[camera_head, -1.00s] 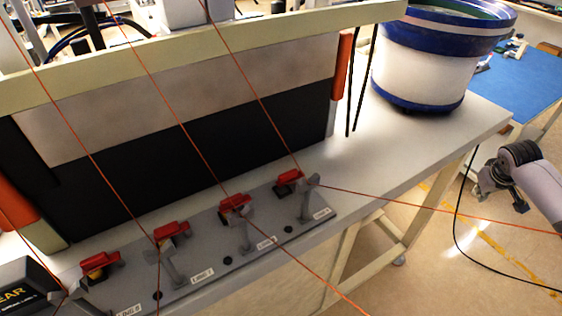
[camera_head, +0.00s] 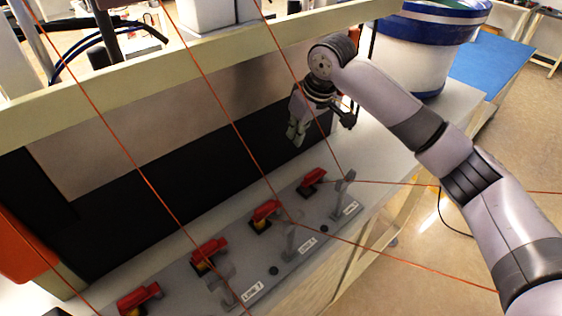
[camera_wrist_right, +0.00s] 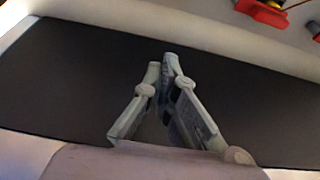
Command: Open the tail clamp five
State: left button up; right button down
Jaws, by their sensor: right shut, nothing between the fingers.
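The clamps run from the far right one (camera_head: 312,178) through a second (camera_head: 265,212) and a third (camera_head: 208,250) to one at the lower left (camera_head: 138,298). Their labels are too small to tell which is tail clamp five. My right gripper (camera_head: 296,138) hangs above the bench by the black panel, behind the far right clamp and apart from it. In the right wrist view its fingertips (camera_wrist_right: 164,62) are together and empty; part of a red clamp (camera_wrist_right: 262,12) shows at the top right. My left gripper is out of view.
The black and grey panel (camera_head: 130,195) rises behind the clamps, with a cream beam (camera_head: 110,85) along its top. Thin orange lines cross the view over the clamps. A white and blue bowl feeder (camera_head: 418,50) stands at the back right.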

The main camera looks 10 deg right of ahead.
aim_at(314, 175)
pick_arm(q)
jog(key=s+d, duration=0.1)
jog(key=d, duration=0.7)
pick_arm(e)
jog(key=p+x, duration=0.1)
jog(key=x, duration=0.2)
jog(key=d+p+x, duration=0.1)
jog(key=x, duration=0.2)
jog(key=p+x, duration=0.1)
jog(key=x, duration=0.2)
jog(key=shift+d+f, duration=0.15)
jog(key=shift+d, duration=0.15)
jog(key=s+d+p, duration=0.2)
jog(key=shift+s+f+p, duration=0.2)
jog(key=shift+s+p, duration=0.1)
jog(key=shift+p, duration=0.1)
jog(key=shift+s+d, duration=0.15)
jog(key=shift+s, duration=0.15)
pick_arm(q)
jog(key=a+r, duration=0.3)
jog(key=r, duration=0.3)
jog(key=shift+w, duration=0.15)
pick_arm(e)
jog(key=shift+w+f, duration=0.15)
